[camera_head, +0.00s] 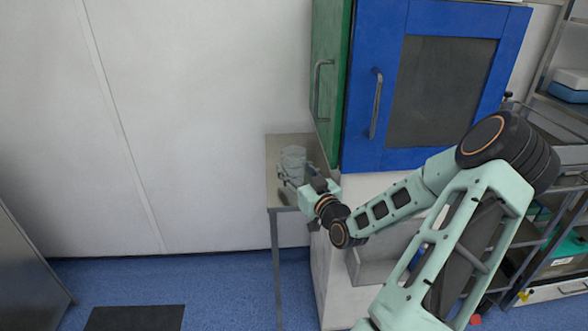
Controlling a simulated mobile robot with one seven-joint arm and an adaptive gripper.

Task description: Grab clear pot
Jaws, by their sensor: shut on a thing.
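The clear pot (293,160) is a pale, see-through vessel above the small side table (276,189), in the middle of the head view. My gripper (290,179) reaches it from the front right and is shut on it, low on its body. The fingertips are small and partly lost against the pot and the tabletop. I cannot tell whether the pot's base rests on the table or is slightly raised.
A blue cabinet (367,100) with a green door (326,70) stands close to the right of the pot. A white wall (190,110) is behind the table. Metal shelving (560,130) stands at the right. The blue floor (225,285) at the left front is mostly free, with a dark mat (135,318).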

